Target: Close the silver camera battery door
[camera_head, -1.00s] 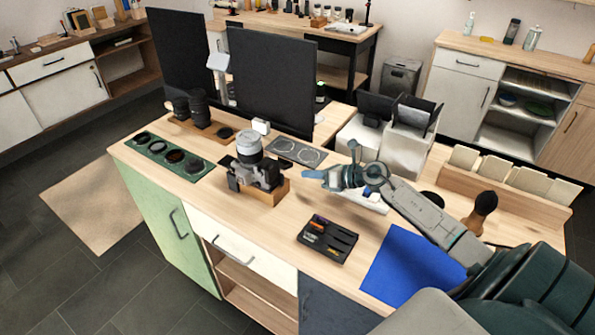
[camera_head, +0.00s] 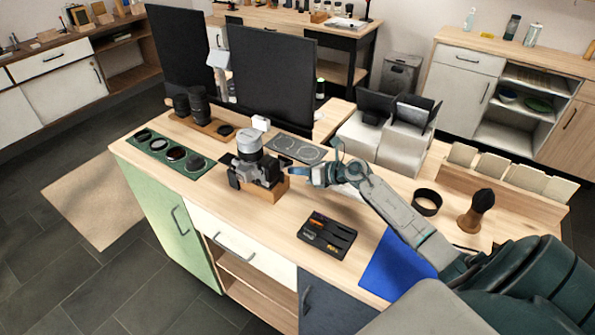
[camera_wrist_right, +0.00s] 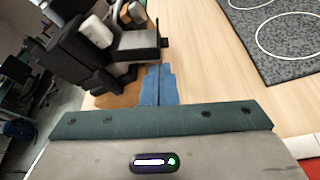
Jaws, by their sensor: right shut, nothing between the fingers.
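The silver and black camera (camera_head: 262,172) rests lens-up on a wooden block (camera_head: 272,190) on the table. In the right wrist view the camera (camera_wrist_right: 92,55) is at the upper left. A dark flat flap (camera_wrist_right: 137,43) sticks out from its side toward the fingers; it looks like the battery door, standing open. My right gripper (camera_head: 288,172) is just right of the camera. Its blue fingers (camera_wrist_right: 158,80) are shut and empty, with the tips close below the flap; I cannot tell whether they touch it. My left gripper is not in view.
A grey mat with ring outlines (camera_head: 296,149) lies behind the gripper. A black tool tray (camera_head: 327,235) and a blue mat (camera_head: 395,268) lie in front. A green lens tray (camera_head: 168,153) is at left, a brush (camera_head: 475,210) and black ring (camera_head: 427,202) at right.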

